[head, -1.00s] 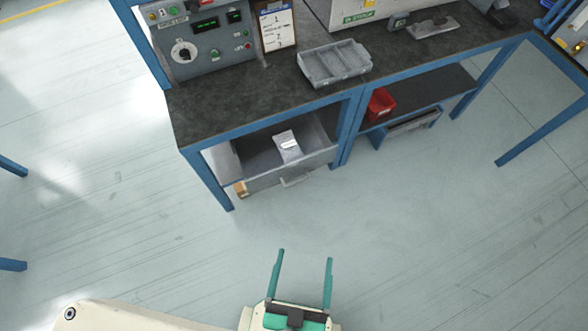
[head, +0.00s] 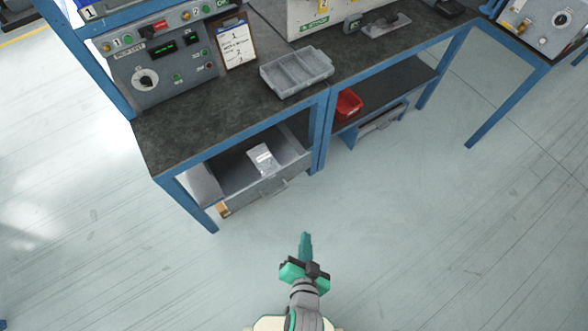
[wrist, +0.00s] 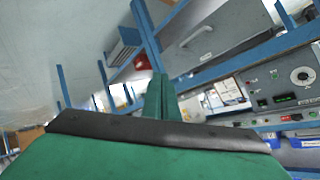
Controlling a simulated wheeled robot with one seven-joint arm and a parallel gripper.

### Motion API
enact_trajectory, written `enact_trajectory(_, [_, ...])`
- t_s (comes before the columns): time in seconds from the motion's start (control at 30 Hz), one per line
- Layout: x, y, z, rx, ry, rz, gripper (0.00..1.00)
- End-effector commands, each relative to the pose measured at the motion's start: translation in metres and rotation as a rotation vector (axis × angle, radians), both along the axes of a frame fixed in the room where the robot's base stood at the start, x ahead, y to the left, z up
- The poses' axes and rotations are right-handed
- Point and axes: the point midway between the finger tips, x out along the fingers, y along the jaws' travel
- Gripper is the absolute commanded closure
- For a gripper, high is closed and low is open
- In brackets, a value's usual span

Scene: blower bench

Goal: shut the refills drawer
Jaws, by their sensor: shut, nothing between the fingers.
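The grey drawer (head: 235,205) under the left part of the bench stands pulled out, with its interior showing from above. A pale packet with a label (head: 263,159) lies in it. Its bar handle (head: 272,190) is on the front face. The wrist view shows a grey front panel (wrist: 225,32) with a handle, seemingly this drawer, tilted in the picture. My gripper (head: 305,236) is shut and empty, out over the floor, in front of and to the right of the drawer, apart from it. Its closed fingers (wrist: 160,98) also show in the wrist view.
Blue bench legs (head: 320,135) stand beside the drawer. A red bin (head: 348,104) sits on the shelf to the right. A grey divided tray (head: 297,72), a clipboard (head: 236,44) and a control panel (head: 160,60) are on the bench top. The floor in front is clear.

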Motion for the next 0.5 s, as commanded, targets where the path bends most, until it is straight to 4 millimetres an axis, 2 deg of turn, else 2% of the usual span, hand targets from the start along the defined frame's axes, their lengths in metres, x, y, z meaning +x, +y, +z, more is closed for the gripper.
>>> enact_trajectory(0.03, [0.016,-0.003,-0.004,0.048,0.015,-0.018,1.0])
enact_trajectory(0.27, [0.069,-0.007,-0.02,0.285,0.121,-0.062,1.0])
enact_trajectory(0.5, [0.119,-0.013,-0.01,0.507,0.231,-0.066,1.0])
